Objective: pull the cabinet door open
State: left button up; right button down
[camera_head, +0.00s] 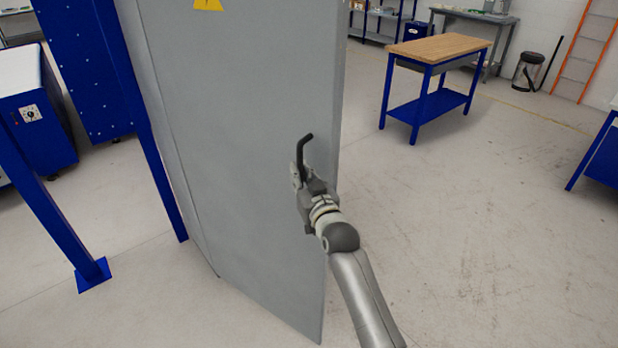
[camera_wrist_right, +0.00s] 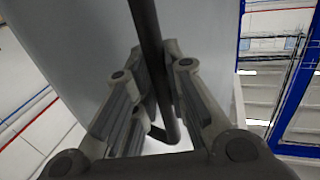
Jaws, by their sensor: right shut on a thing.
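The grey cabinet door (camera_head: 240,130) fills the middle of the head view, with a yellow warning sign (camera_head: 208,4) at its top. Its free edge is at the right, and the door stands at an angle to the blue frame on the left. A dark bar handle (camera_head: 304,148) sticks out near that edge. My right gripper (camera_head: 300,175) is shut on the handle. In the right wrist view the handle (camera_wrist_right: 148,35) runs down between the two fingers of my right gripper (camera_wrist_right: 160,95). The handle's lower part is partly hidden by the fingers. My left gripper is not in view.
Blue posts (camera_head: 45,205) and a blue machine (camera_head: 35,115) stand left of the door. A wooden-topped blue workbench (camera_head: 438,46) stands at the back right. The floor (camera_head: 480,240) right of the door is clear.

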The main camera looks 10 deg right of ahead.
jog(key=shift+s+a+r, duration=0.15)
jog(key=shift+a+r, duration=0.05)
jog(key=shift+r, duration=0.05)
jog(key=c, duration=1.8)
grip_release()
jog(key=o, duration=0.3)
jog(key=shift+a+f, duration=0.1)
jog(key=shift+f, duration=0.05)
jog(key=shift+o, duration=0.2)
jog(key=v, duration=1.2)
